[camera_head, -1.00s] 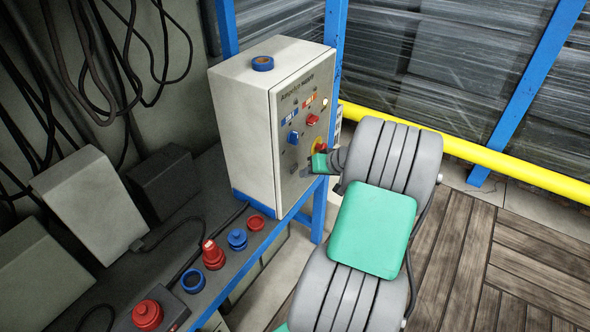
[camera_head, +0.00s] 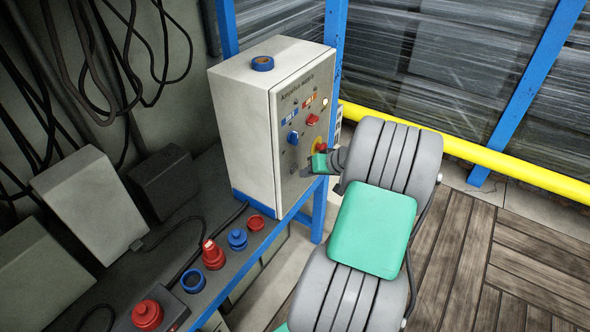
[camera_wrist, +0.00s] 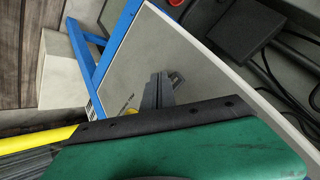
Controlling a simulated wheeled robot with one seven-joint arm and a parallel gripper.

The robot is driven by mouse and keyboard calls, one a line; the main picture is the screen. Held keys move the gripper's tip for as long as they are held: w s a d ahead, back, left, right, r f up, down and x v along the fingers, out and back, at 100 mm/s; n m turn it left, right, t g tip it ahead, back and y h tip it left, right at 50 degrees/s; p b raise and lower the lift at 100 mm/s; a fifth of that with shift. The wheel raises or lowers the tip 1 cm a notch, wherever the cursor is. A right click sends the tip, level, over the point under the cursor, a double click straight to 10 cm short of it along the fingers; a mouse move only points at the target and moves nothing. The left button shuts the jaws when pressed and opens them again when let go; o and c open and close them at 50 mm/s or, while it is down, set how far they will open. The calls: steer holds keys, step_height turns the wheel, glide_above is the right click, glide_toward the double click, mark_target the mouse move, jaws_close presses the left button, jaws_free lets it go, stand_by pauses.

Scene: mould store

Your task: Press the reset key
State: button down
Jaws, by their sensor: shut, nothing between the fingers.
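The grey control box (camera_head: 243,125) stands on a bench, with knobs and lights on its front panel. My gripper (camera_head: 305,172) is at the lower part of that panel, and my arm hides some of it. In the wrist view my gripper's fingers (camera_wrist: 158,88) are together and empty, pointing at the panel (camera_wrist: 195,58). A small metallic, key-like part (camera_wrist: 177,80) sits just beside the fingertips. I cannot tell whether they touch it. No label marks the reset key legibly. A red button on a yellow base (camera_head: 319,145) shows just above my gripper.
Blue and red rotary knobs (camera_head: 293,137) sit higher on the panel. Loose red and blue button parts (camera_head: 237,239) lie on the bench in front of the box. A yellow rail (camera_head: 480,158) runs behind at the right. Cables hang at the left.

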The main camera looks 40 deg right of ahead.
steer(key=shift+w+a, duration=0.15)
steer(key=shift+w, duration=0.25)
steer(key=shift+w+a, duration=0.1)
steer(key=shift+w, duration=0.2)
stand_by(0.6)
steer(key=shift+s+d, duration=0.25)
steer(key=shift+s, duration=0.45)
steer(key=s, duration=0.1)
steer(key=s+d, duration=0.1)
steer(key=s, duration=0.2)
steer(key=shift+s+d, duration=0.35)
stand_by(0.7)
